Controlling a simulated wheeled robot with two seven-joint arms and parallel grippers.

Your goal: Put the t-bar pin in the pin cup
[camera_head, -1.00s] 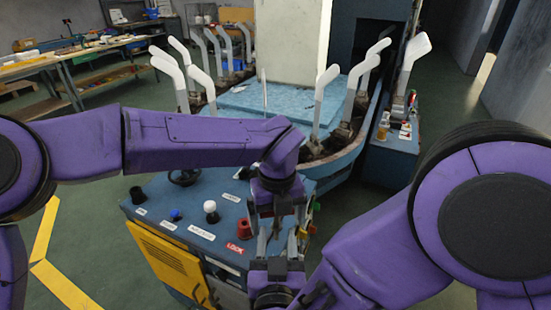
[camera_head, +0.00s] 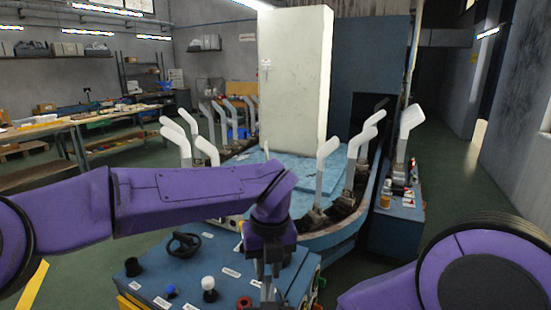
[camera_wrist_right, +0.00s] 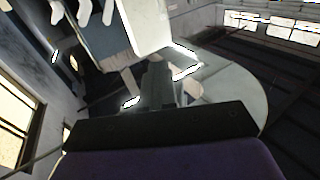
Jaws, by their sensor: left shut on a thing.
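My left gripper (camera_head: 267,290) points down over the right part of the blue console, low in the head view. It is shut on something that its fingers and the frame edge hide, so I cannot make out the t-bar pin. A black cup (camera_head: 132,267) stands at the console's left edge. A red round piece (camera_head: 243,303) sits just left of my left gripper. I cannot tell which of these is the pin cup. My right gripper (camera_wrist_right: 156,84) shows as a dark shape in the right wrist view, its opening unclear; it is out of the head view.
The blue console (camera_head: 190,262) also carries a black handwheel (camera_head: 184,245), a blue knob (camera_head: 171,291) and a white ball knob (camera_head: 208,283). Behind it, white sock boards (camera_head: 325,165) ring the machine around a tall pale cabinet (camera_head: 295,75). Workbenches stand at left.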

